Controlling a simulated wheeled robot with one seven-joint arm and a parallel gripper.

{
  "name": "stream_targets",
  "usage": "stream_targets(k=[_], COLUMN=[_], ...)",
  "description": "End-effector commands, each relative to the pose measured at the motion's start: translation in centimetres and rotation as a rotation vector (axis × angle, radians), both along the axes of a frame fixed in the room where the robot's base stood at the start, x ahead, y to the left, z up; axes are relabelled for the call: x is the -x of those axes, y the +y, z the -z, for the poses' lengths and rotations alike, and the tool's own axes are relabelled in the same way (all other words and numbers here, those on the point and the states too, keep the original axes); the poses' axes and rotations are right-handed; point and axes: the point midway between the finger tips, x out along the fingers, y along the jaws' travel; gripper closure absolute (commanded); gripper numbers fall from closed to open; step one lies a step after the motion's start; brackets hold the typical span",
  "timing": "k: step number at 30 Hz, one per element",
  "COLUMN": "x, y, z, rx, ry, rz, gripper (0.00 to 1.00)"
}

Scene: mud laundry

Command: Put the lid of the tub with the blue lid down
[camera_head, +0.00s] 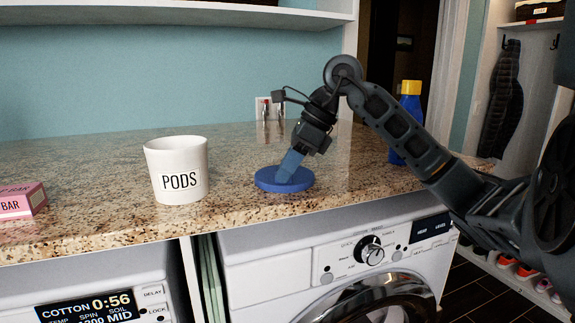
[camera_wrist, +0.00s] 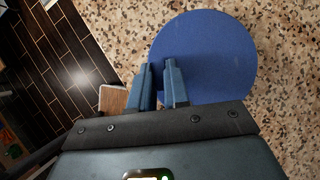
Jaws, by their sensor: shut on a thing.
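The blue lid (camera_head: 268,183) is a flat round disc at the front part of the granite counter. It lies level, on the counter or very close above it. My gripper (camera_head: 286,171) points down at the lid from above and is shut on it. In the wrist view the lid (camera_wrist: 215,50) reaches past the finger tips (camera_wrist: 160,75), and the grip spot itself is hidden. The white tub marked PODS (camera_head: 180,172) stands upright to the left of the lid, apart from it, with no lid on its rim.
A pink bar box (camera_head: 22,201) lies at the far left of the counter (camera_head: 105,165). A blue bottle with a yellow cap (camera_head: 410,105) stands behind my arm. Washing machines (camera_head: 340,262) are below the counter's front edge. The counter between tub and lid is clear.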

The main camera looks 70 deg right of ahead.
Motion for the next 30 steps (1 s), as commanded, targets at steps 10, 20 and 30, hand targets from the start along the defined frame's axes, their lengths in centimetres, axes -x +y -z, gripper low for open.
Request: stream_targets(k=[10, 20, 30], x=[0.00, 0.00, 0.01], y=[-0.03, -0.02, -0.02], z=[0.33, 0.22, -0.16], rx=[0.001, 0.001, 0.001], ry=[0.000, 0.000, 0.000], rz=[0.000, 0.000, 0.000], gripper=[1.00, 0.59, 0.59])
